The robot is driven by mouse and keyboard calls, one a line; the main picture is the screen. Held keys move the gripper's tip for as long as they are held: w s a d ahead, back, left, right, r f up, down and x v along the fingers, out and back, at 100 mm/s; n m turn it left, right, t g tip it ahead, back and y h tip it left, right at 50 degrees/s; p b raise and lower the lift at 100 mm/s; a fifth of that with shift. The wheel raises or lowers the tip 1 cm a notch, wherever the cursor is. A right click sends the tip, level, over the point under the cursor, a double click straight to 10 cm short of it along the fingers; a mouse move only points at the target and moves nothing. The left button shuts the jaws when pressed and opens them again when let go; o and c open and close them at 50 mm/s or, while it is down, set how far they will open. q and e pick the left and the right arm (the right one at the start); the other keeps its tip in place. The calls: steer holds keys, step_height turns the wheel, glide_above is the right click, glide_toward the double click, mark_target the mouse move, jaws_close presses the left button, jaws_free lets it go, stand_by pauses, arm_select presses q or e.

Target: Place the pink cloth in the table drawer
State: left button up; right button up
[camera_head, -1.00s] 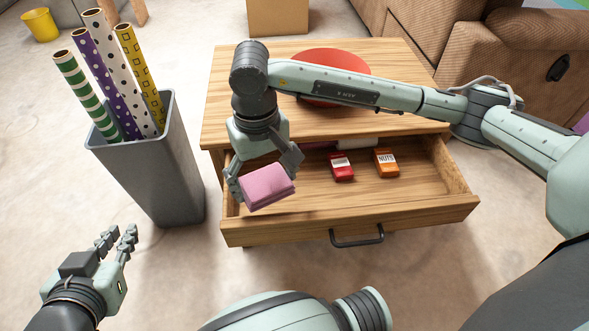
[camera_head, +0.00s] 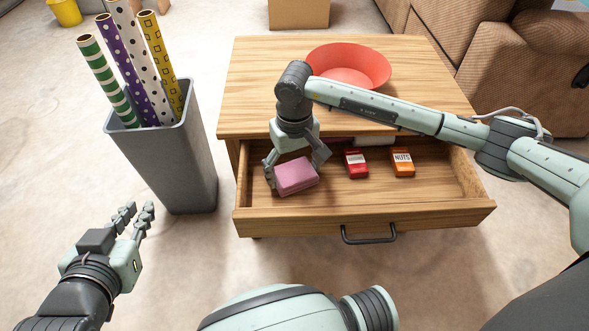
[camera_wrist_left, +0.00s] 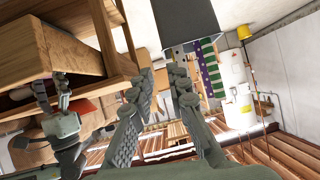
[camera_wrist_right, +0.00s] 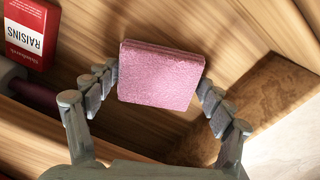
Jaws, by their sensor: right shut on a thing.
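The pink cloth (camera_head: 297,178), folded into a small block, is between the fingers of my right gripper (camera_head: 296,170). That gripper is shut on it, inside the left part of the open table drawer (camera_head: 400,210). In the right wrist view the cloth (camera_wrist_right: 160,75) sits between both fingertips, with the wooden drawer bottom behind it. Whether the cloth touches the bottom is hard to tell. The small wooden table (camera_head: 250,85) stands with its drawer pulled out. My left gripper (camera_head: 136,218) is open and empty, left of the drawer; its spread fingers (camera_wrist_left: 158,90) show in the left wrist view.
A red raisins box (camera_head: 356,164) and an orange nuts box (camera_head: 402,162) lie in the drawer, right of the cloth. A red bowl (camera_head: 348,66) sits on the tabletop. A grey bin (camera_head: 165,155) with several rolls stands left.

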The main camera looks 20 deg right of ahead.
arm_select(q)
steer(key=shift+d, duration=0.1)
steer(key=shift+w+d+r+t, duration=0.35)
steer(key=shift+d+r+t, duration=0.15)
steer(key=shift+r, duration=0.2)
arm_select(e)
steer(key=shift+f, duration=0.15)
steer(key=o, duration=1)
arm_select(q)
steer(key=shift+r, duration=0.15)
